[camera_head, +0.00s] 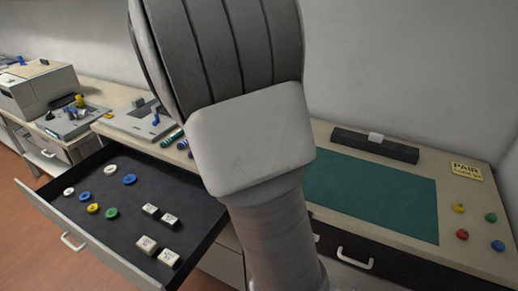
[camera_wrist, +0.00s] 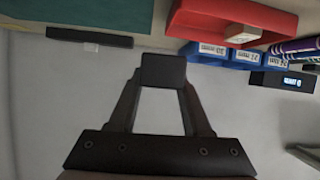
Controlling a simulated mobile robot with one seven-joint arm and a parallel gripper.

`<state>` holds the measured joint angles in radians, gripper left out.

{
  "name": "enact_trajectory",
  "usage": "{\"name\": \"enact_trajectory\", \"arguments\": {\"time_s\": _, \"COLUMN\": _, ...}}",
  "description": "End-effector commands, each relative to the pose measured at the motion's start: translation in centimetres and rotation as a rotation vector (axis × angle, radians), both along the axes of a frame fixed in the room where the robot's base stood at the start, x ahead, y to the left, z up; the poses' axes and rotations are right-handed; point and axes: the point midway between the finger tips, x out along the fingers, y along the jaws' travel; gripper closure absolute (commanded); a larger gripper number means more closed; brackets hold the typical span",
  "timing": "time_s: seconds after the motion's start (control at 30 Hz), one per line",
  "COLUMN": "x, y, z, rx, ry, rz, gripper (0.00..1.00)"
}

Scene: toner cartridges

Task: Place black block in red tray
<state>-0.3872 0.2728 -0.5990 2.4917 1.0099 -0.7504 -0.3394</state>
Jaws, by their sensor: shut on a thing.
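In the wrist view my gripper (camera_wrist: 163,75) is shut on a small black block (camera_wrist: 163,67), held between the fingertips. The red tray (camera_wrist: 190,18) is at the top of the wrist view, up and to the right of the held block and apart from it. A pale block (camera_wrist: 243,33) is at the red tray. In the head view my arm fills the middle and hides my gripper, the black block and the red tray.
Blue bins (camera_wrist: 203,53) with white labels sit beside the red tray, near purple-and-white striped rolls. A green mat (camera_head: 372,193) covers the right worktop, with a long black bar (camera_head: 375,145) behind it. An open drawer (camera_head: 50,213) holds colored rings and pale blocks.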

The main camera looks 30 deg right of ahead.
Motion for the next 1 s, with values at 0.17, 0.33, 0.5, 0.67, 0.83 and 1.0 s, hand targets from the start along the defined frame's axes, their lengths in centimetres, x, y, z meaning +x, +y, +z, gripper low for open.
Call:
{"name": "enact_trajectory", "arguments": {"time_s": 0.17, "x": -0.9, "y": -1.2, "z": 1.3, "rx": -0.01, "ry": -0.006, "rz": -0.043, "gripper": 1.0}}
{"name": "enact_trajectory", "arguments": {"time_s": 0.33, "x": 0.3, "y": -1.8, "z": 0.3, "rx": -0.014, "ry": -0.006, "rz": -0.051, "gripper": 1.0}}
{"name": "enact_trajectory", "arguments": {"time_s": 0.5, "x": 3.3, "y": -2.5, "z": -1.7, "rx": -0.015, "ry": -0.005, "rz": -0.051, "gripper": 1.0}}
{"name": "enact_trajectory", "arguments": {"time_s": 0.67, "x": 6.3, "y": -3.2, "z": -3.5, "rx": -0.013, "ry": -0.006, "rz": -0.05, "gripper": 1.0}}
{"name": "enact_trajectory", "arguments": {"time_s": 0.83, "x": 9.0, "y": -3.9, "z": -5.0, "rx": -0.012, "ry": -0.007, "rz": -0.051, "gripper": 1.0}}
{"name": "enact_trajectory", "arguments": {"time_s": 1.0, "x": 10.2, "y": -4.1, "z": -5.7, "rx": -0.012, "ry": -0.008, "rz": -0.049, "gripper": 1.0}}
